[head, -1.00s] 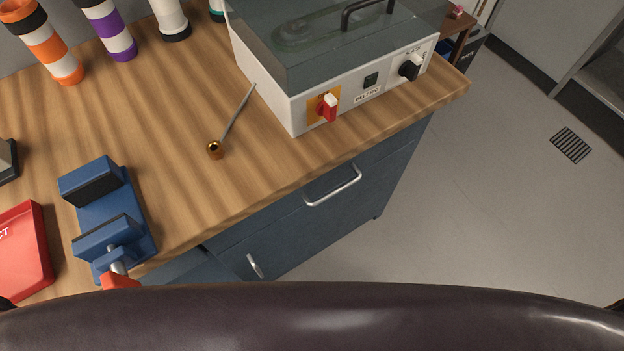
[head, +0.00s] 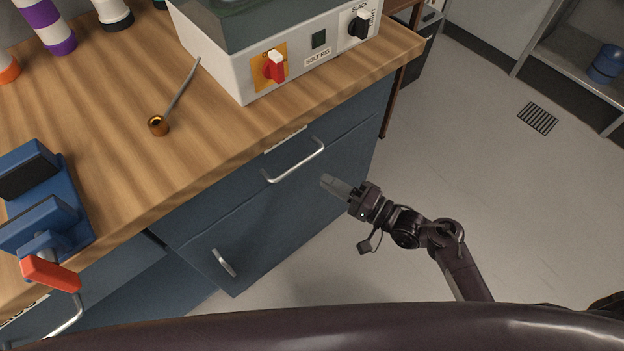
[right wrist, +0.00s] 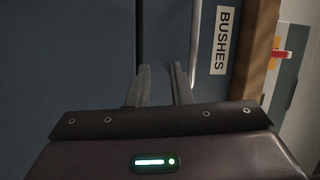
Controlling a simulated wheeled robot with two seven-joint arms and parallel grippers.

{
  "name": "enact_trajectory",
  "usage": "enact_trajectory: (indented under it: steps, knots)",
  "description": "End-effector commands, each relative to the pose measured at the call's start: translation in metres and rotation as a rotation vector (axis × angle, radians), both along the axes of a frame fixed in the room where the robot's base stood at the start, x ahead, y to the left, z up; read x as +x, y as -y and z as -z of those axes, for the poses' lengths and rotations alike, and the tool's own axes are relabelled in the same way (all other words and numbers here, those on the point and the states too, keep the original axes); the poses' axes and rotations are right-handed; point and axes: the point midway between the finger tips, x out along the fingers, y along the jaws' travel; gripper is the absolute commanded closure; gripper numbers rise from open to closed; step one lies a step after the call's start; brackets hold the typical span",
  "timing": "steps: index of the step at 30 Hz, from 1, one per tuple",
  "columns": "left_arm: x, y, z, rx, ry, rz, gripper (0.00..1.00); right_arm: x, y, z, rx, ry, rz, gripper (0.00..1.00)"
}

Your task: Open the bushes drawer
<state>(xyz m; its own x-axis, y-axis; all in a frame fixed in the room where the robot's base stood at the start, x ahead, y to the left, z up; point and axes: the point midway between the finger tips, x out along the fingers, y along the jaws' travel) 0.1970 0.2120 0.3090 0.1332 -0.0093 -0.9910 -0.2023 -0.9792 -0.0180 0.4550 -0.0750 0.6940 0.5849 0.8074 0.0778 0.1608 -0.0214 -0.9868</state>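The bushes drawer (head: 240,197) is the shut dark blue upper drawer front under the bench top, with a silver bar handle (head: 297,164). A label strip sits above the handle; in the right wrist view the BUSHES label (right wrist: 222,40) reads clearly. My right gripper (head: 328,182) is in front of the cabinet, a little right of and below the handle, and empty. In the right wrist view my right gripper (right wrist: 161,78) has its two fingers apart, and the pale handle bar (right wrist: 195,40) lies just right of them, not between them. My left gripper is out of view.
A door with its own handle (head: 223,262) is below the drawer. Floor to the right is clear.

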Motion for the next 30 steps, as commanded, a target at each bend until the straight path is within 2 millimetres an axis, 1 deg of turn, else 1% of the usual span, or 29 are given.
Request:
enact_trajectory:
  steps: [1, 3, 6, 8, 15, 19, 24, 30]
  knots:
    - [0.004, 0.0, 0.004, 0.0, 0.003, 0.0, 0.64, -0.003, -0.004, -0.015, 0.052, 0.004, -0.04, 0.81]
    - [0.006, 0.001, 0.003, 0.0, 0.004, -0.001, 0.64, -0.006, -0.007, -0.031, 0.099, 0.0, -0.077, 0.81]
    - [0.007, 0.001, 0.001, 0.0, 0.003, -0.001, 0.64, -0.005, -0.013, -0.04, 0.125, -0.004, -0.096, 0.81]
    - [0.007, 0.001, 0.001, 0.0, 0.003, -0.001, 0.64, -0.002, -0.019, -0.043, 0.127, -0.004, -0.097, 0.81]
    - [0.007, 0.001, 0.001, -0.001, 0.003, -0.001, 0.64, 0.019, -0.052, -0.049, 0.124, -0.004, -0.094, 0.81]
    - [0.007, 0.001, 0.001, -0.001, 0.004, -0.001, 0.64, 0.027, -0.065, -0.05, 0.122, -0.005, -0.093, 0.81]
    - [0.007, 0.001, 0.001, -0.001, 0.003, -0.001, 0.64, 0.031, -0.073, -0.052, 0.121, -0.005, -0.093, 0.81]
    - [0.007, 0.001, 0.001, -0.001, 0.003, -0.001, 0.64, 0.032, -0.074, -0.052, 0.12, -0.006, -0.092, 0.81]
